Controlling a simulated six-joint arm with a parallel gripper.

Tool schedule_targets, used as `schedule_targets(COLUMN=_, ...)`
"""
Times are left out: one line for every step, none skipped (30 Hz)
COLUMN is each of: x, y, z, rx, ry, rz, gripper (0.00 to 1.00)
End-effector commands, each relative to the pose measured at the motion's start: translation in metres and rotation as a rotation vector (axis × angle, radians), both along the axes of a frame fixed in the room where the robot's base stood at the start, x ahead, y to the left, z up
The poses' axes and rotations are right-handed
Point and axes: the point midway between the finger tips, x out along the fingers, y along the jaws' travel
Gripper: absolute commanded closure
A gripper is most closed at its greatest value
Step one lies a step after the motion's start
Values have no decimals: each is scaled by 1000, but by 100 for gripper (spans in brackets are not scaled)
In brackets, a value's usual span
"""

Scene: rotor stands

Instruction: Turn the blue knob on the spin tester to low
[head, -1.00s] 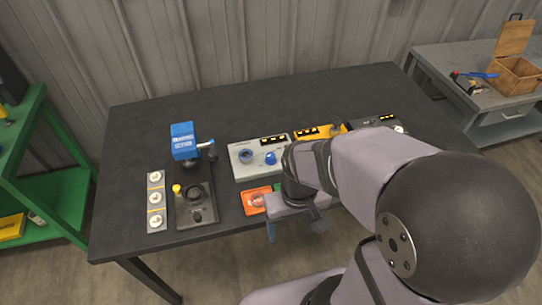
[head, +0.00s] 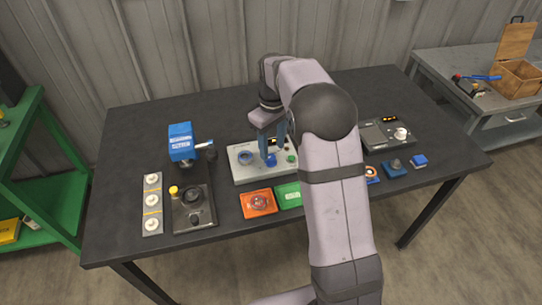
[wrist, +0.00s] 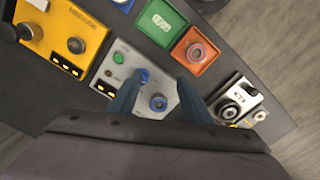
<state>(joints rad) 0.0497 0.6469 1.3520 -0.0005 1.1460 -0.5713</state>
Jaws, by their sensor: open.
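The spin tester appears to be the pale grey box (head: 240,174) at the middle of the table; it also shows in the wrist view (wrist: 127,60). Its blue knob (head: 271,161) sits on the top face and shows in the wrist view (wrist: 144,75) close to the left finger. A round blue-ringed part (head: 245,157) and a green button (head: 291,158) are on the same face. My gripper (head: 272,152) is above the box, pointing down, with its blue fingers apart; in the wrist view (wrist: 160,84) nothing shows held between them. Contact with the knob cannot be told.
An orange tray (head: 258,204) and a green tray (head: 287,196) lie in front of the box. A blue-headed device (head: 181,142) and a dark-based unit (head: 180,217) stand left. A yellow box (wrist: 92,45) is beside the tester. My arm hides table to the right.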

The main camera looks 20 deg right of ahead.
Motion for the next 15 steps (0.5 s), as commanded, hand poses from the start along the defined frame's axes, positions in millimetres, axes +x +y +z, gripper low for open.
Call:
schedule_targets(x=14, y=-3, z=-10, rx=0, ry=0, rz=29, gripper=55)
schedule_targets(x=21, y=-4, z=-12, rx=0, ry=0, rz=48, gripper=55)
schedule_targets(x=29, y=-6, z=-16, rx=1, ry=1, rz=71, gripper=55)
schedule_targets(x=34, y=-7, z=-19, rx=0, ry=0, rz=86, gripper=55)
schedule_targets(x=39, y=-8, z=-21, rx=0, ry=0, rz=101, gripper=55)
schedule_targets(x=44, y=-9, z=-24, rx=1, ry=1, rz=119, gripper=55)
schedule_targets(x=48, y=-10, z=-26, rx=1, ry=-1, rz=131, gripper=55)
schedule_targets(x=51, y=-11, z=-28, rx=1, ry=-1, rz=141, gripper=55)
schedule_targets(x=55, y=-12, z=-30, rx=1, ry=-1, rz=155, gripper=55)
schedule_targets(x=57, y=-12, z=-31, rx=1, ry=-2, rz=162, gripper=55)
schedule_targets(x=59, y=-13, z=-32, rx=1, ry=-2, rz=169, gripper=55)
schedule_targets(x=61, y=-13, z=-33, rx=1, ry=-2, rz=177, gripper=55)
schedule_targets(x=62, y=-13, z=-33, rx=1, ry=-1, rz=181, gripper=55)
schedule_targets(x=63, y=-14, z=-33, rx=1, ry=-2, rz=184, gripper=55)
schedule_targets(x=64, y=-14, z=-34, rx=1, ry=-2, rz=187, gripper=55)
